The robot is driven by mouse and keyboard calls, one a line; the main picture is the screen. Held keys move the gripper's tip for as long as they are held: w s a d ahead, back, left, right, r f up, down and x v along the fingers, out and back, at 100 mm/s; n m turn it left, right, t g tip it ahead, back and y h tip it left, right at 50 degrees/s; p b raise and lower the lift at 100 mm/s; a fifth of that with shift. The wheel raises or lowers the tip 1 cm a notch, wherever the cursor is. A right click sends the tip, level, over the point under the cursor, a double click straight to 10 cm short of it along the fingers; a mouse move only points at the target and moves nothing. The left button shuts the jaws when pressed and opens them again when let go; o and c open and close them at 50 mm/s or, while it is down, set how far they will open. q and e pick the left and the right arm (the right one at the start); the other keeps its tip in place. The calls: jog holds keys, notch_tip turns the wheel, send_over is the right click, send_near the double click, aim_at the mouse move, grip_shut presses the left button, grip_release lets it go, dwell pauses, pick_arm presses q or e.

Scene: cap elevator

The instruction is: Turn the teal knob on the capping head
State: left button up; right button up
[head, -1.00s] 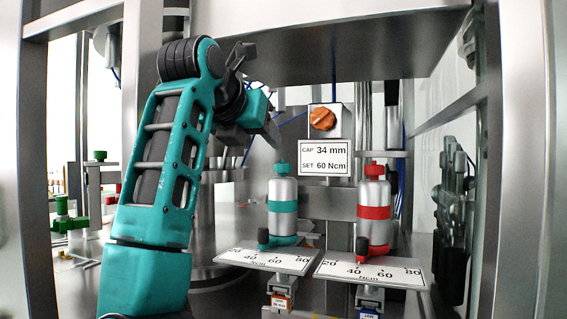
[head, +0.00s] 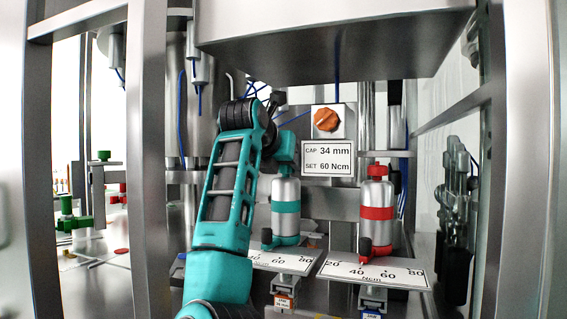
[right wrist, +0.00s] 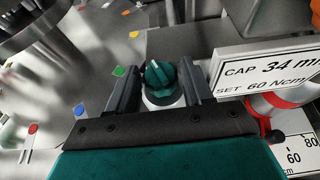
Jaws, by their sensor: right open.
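The silver capping head with a teal band (head: 285,208) stands beside a red-banded one (head: 376,207) in the head view. The teal knob (right wrist: 160,76) on its top shows clearly in the right wrist view. In the head view my wrist largely covers that knob. My right gripper (right wrist: 158,68) is open, with one finger on each side of the knob. I cannot tell whether either finger touches it. The teal head's black-tipped pointer (head: 266,236) stands over its numbered scale plate (head: 285,261), partly hidden by my arm. My left gripper is not in view.
A sign (head: 327,158) reads "CAP 34 mm, SET 60 Ncm", with an orange knob (head: 326,119) above it. In the right wrist view the sign (right wrist: 268,78) lies close to the right finger. A metal housing (head: 335,45) overhangs, and frame posts (head: 146,160) stand at the sides.

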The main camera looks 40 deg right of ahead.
jog(key=c, duration=0.8)
jog(key=shift+n+t+y+b, duration=0.3)
jog(key=shift+n+t+b, duration=0.25)
jog(key=shift+n+t, duration=0.2)
jog(key=o, duration=0.8)
jog(key=shift+s, duration=0.1)
jog(key=v, duration=1.3)
jog(key=shift+b, duration=0.3)
